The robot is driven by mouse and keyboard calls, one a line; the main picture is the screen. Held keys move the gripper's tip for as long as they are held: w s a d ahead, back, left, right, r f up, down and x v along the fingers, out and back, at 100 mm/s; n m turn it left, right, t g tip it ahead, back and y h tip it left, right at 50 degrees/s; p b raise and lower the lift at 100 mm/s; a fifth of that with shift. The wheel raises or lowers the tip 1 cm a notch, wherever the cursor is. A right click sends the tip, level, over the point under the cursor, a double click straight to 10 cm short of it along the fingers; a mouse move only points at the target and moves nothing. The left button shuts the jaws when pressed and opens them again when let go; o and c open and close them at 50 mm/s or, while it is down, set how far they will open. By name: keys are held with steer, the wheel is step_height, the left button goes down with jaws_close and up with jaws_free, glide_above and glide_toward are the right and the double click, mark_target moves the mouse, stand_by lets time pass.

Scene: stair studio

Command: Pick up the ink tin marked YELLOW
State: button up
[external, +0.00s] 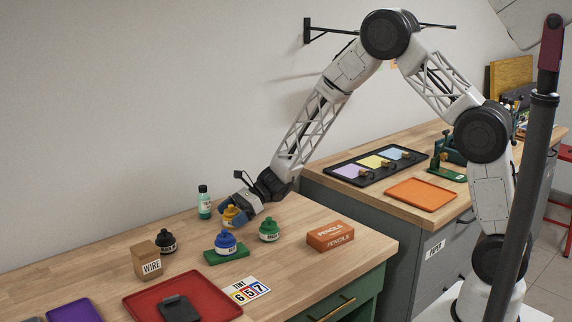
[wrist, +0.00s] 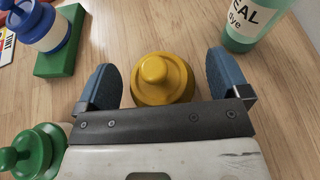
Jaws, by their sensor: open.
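The yellow ink tin (wrist: 163,75) stands on the wooden table, seen from above in the wrist view. In the external view the yellow tin (external: 231,213) is partly hidden by my gripper. My gripper (wrist: 159,80) is open, with one blue fingertip on each side of the yellow tin and a visible gap on both sides. It also shows in the external view (external: 232,213), low over the table. No label on the yellow tin can be read.
A blue tin (external: 225,243) on a green block (external: 210,256) and a green tin (external: 269,230) stand close by. A teal dye bottle (external: 204,203) stands behind. A black tin (external: 167,243), WIRE box (external: 147,262) and PENCILS box (external: 331,236) are farther off.

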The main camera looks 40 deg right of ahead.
steer(key=c, duration=1.2)
steer(key=shift+r, duration=0.1)
steer(key=shift+r, duration=4.95)
